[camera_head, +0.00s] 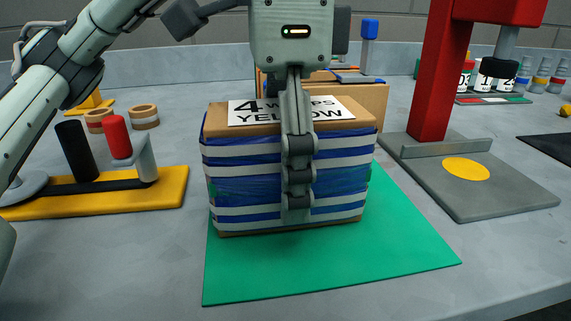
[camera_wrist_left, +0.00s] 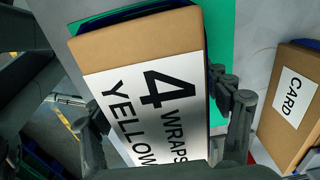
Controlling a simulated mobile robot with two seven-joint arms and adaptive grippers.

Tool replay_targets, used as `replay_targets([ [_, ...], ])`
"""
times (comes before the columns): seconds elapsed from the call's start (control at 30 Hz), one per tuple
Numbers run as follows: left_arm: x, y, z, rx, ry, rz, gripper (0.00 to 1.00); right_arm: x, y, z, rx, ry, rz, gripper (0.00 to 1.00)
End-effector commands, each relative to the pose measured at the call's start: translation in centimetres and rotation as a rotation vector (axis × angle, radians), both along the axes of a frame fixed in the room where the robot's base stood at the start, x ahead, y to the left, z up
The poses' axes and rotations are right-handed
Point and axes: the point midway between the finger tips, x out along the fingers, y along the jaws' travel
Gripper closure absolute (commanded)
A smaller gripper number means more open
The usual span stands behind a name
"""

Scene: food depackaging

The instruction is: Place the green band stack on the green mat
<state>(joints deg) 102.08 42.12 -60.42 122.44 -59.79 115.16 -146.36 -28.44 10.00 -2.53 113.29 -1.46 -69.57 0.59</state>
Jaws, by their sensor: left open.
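A brown box stack (camera_head: 225,170) wrapped in blue with white bands stands upright on the back left part of the green mat (camera_head: 400,257). Small green patches show at its lower sides. Its top label reads "4 WRAPS YELLOW"; it also shows in the left wrist view (camera_wrist_left: 185,30). My left gripper (camera_head: 298,195) comes down over the stack, one finger in front of its near face; the other is hidden behind it. In the left wrist view the open fingers (camera_wrist_left: 160,118) straddle the stack. Whether they touch it is unclear. My right gripper is not in view.
A yellow base (camera_head: 170,190) with black and red posts stands left. A red press frame (camera_head: 432,75) on a grey plate (camera_head: 500,200) stands right. A box labelled CARD (camera_wrist_left: 285,125) lies beyond the stack. The front right of the mat is bare.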

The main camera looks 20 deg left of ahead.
Motion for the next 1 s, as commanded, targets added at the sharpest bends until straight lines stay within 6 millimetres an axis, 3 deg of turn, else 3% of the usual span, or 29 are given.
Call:
replay_targets([
  [0.27, 0.0, 0.0, 0.0, 0.0, 0.0, 0.0, 0.23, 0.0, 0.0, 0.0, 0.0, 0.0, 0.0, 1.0],
  [0.43, 0.1, 0.0, 1.4, 0.0, -0.005, 0.002, 0.23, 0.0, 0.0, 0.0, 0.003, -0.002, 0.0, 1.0],
  [0.8, 0.0, 0.0, 9.3, 0.0, -0.005, 0.002, 0.23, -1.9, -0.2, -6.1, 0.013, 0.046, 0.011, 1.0],
  [1.0, 0.0, 0.0, 11.6, 0.001, -0.002, 0.002, 0.23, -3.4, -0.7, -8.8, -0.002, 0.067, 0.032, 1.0],
])
